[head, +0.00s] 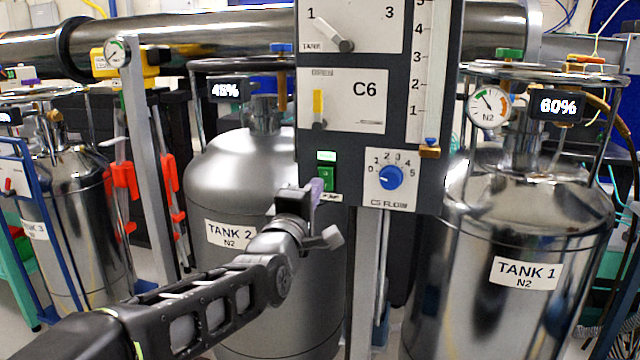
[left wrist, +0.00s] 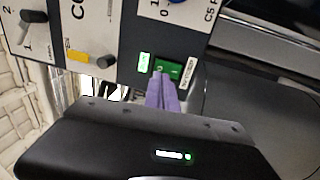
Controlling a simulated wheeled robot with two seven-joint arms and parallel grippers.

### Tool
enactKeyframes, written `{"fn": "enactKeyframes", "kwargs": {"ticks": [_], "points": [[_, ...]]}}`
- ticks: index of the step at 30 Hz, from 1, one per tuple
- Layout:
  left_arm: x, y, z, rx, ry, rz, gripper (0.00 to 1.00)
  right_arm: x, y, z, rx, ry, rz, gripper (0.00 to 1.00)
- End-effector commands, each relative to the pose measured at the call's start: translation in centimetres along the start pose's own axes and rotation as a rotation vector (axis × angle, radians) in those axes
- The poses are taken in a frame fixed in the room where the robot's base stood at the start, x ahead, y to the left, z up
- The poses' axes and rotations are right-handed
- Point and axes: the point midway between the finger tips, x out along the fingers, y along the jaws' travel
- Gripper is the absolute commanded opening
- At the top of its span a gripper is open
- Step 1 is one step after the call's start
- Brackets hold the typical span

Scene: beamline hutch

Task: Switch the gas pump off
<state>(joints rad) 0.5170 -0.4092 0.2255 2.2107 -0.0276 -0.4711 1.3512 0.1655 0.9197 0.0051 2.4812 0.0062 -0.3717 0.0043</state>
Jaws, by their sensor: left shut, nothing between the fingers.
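The green rocker switch (head: 327,178) sits low on the grey control panel, with a small label under it whose text is too small to read surely. A lit green indicator (head: 326,156) is just above it. In the left wrist view, the switch (left wrist: 174,69) and the lit indicator (left wrist: 144,62) both show. My left gripper (head: 316,190) is shut and empty, with its purple fingertips (left wrist: 160,80) at the edge of the switch and covering part of it. I cannot tell whether they touch it. My right gripper is not in view.
The blue CS FLOW knob (head: 391,177) is right of the switch. A C6 plate (head: 357,100) with a yellow-marked lever is above. Tank 2 (head: 225,170) stands behind left, and tank 1 (head: 520,230) stands right. A brass fitting (head: 430,152) juts from the panel's right edge.

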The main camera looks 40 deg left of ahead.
Motion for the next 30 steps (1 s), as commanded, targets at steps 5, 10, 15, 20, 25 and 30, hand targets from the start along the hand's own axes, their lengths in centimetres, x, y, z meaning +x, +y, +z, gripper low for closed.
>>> {"fn": "enactKeyframes", "kwargs": {"ticks": [5, 10, 15, 20, 25, 30], "points": [[2.7, -0.1, -0.1, 0.0, 0.001, -0.002, 0.0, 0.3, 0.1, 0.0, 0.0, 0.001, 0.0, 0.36], [3.7, 0.0, 0.0, 0.0, 0.0, -0.001, 0.0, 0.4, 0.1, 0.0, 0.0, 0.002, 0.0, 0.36], [3.8, 0.0, 0.0, 0.0, 0.0, 0.0, 0.0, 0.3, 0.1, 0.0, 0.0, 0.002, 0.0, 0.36], [3.8, 0.1, 0.0, 0.0, 0.0, -0.001, 0.0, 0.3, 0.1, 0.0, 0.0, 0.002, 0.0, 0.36], [4.2, 0.7, 0.0, -0.001, 0.001, -0.033, 0.0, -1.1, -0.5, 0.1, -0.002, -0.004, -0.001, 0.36], [4.3, 0.1, -0.1, 0.0, 0.003, -0.051, 0.0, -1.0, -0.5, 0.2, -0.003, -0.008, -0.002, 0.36]]}}
